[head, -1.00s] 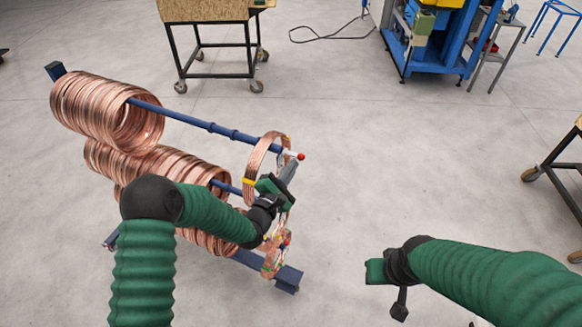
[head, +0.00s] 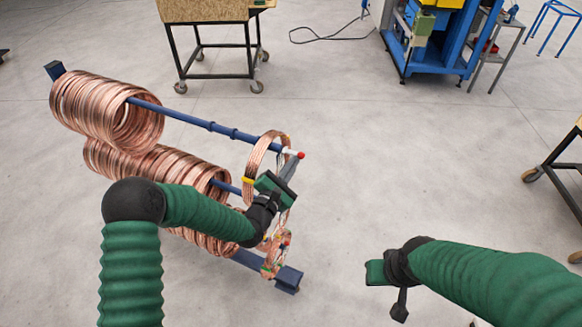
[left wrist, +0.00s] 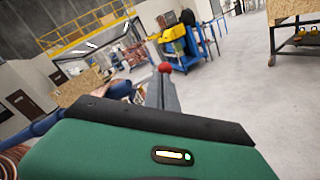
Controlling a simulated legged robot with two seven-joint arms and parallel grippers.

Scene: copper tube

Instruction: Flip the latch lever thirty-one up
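The lever (head: 291,152) is a short pale stick with a red knob at the free end of the upper blue bar. It points right in the head view, and its number is not readable. The red knob also shows in the left wrist view (left wrist: 165,68). My left gripper (head: 291,166) has a green body and grey fingers that look closed together, with their tips just below the knob. Whether they touch is unclear. My right gripper (head: 374,272) hangs apart at the lower right; its fingers are hidden.
Copper coils (head: 105,110) hang on the blue rack bars, with a thin coil (head: 258,160) close to my left gripper. The rack's blue foot (head: 288,279) stands below. A wheeled cart (head: 215,45) and blue machine (head: 440,40) stand behind.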

